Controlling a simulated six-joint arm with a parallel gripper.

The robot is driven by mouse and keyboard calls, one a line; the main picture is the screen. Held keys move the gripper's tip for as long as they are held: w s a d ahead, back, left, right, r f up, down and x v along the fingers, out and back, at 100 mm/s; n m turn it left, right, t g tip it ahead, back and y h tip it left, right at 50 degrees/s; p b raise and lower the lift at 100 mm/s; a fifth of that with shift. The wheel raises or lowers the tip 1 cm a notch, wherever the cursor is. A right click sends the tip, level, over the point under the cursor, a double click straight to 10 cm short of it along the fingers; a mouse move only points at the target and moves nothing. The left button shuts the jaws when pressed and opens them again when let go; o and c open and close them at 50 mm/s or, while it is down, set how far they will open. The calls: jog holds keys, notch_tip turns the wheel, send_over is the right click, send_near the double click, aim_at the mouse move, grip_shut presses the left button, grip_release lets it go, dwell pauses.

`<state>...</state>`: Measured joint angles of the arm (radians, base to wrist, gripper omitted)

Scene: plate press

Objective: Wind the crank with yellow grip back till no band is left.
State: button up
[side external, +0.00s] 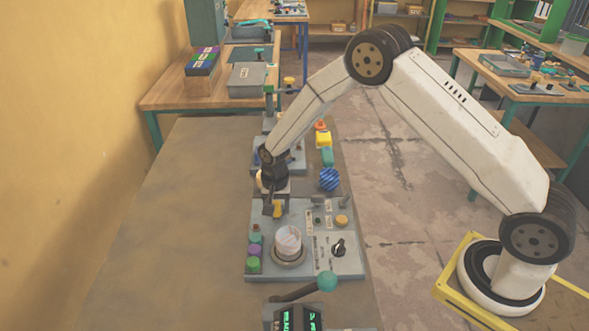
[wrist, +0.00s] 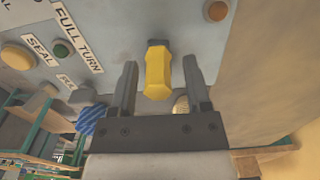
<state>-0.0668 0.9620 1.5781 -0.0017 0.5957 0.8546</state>
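The crank's yellow grip (wrist: 158,76) stands up from the grey panel in the wrist view, between my two fingers. My gripper (wrist: 161,66) is open, with a gap visible on each side of the grip. In the side view my gripper (side external: 270,204) points down at the back left of the panel (side external: 300,272), and the yellow grip (side external: 277,209) shows beside its fingers. The crank's arm is mostly hidden. A pale round drum or dial (side external: 288,241) sits in a ring on the panel; I cannot make out any band on it.
Teal, purple and green buttons (side external: 254,250) line the panel's left edge. A black selector (side external: 338,247) and a yellow button (side external: 341,220) are at its right. A lever with a teal ball (side external: 326,281) stands in front. The bench at left is clear.

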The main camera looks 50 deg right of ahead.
jog(key=shift+r, duration=0.1)
jog(key=shift+s+r, duration=0.1)
jog(key=shift+r, duration=3.75)
jog(key=shift+s+r, duration=0.3)
jog(key=s+d+r+n+t, duration=0.1)
jog(key=s+r+n, duration=0.2)
jog(key=s, duration=0.7)
jog(key=s+d+r+n+t, duration=0.1)
jog(key=s+r+n, duration=0.3)
jog(key=s, duration=0.6)
jog(key=shift+s+d+r+n+t, duration=0.25)
jog(key=shift+d+n, duration=0.4)
jog(key=shift+n, duration=0.35)
jog(key=shift+c, duration=0.2)
